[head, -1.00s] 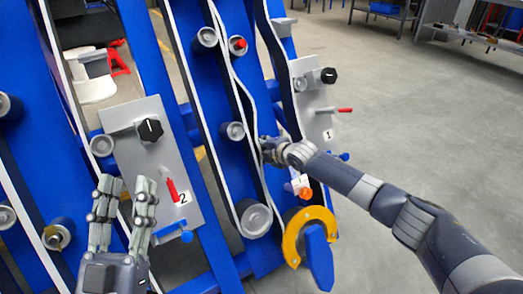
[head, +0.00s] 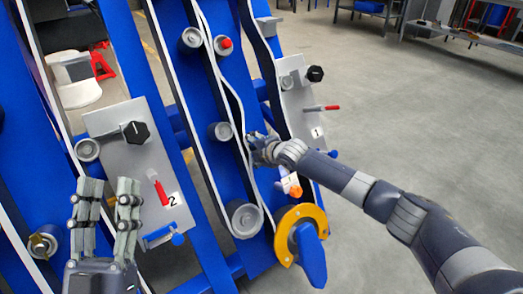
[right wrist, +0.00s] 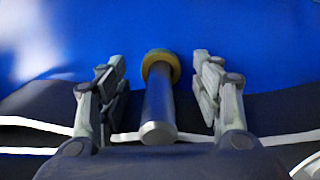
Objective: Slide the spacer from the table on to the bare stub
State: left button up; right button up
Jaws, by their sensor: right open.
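In the right wrist view a grey round stub (right wrist: 158,108) stands out from the blue plate between my fingers. A brass-coloured ring (right wrist: 160,62) sits around its far end, close to the blue plate; it looks like the spacer. My right gripper (right wrist: 160,75) is open, with one finger on each side of the stub and a gap to both. In the head view my right gripper (head: 256,143) is at the blue chassis beside the belt and hides the stub and ring. My left gripper (head: 108,190) is open and empty, fingers upward, in front of the left plate. No table with a spacer shows.
Grey rollers (head: 220,131) and a white-edged belt stand close left of my right gripper. A plate with a black knob (head: 316,74) and red lever is behind it. A yellow ring guard (head: 287,232) is below. Open floor (head: 430,150) lies to the right.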

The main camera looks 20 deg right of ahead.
jog(key=v, duration=1)
jog(key=shift+s+r, duration=0.25)
jog(key=shift+s, duration=0.1)
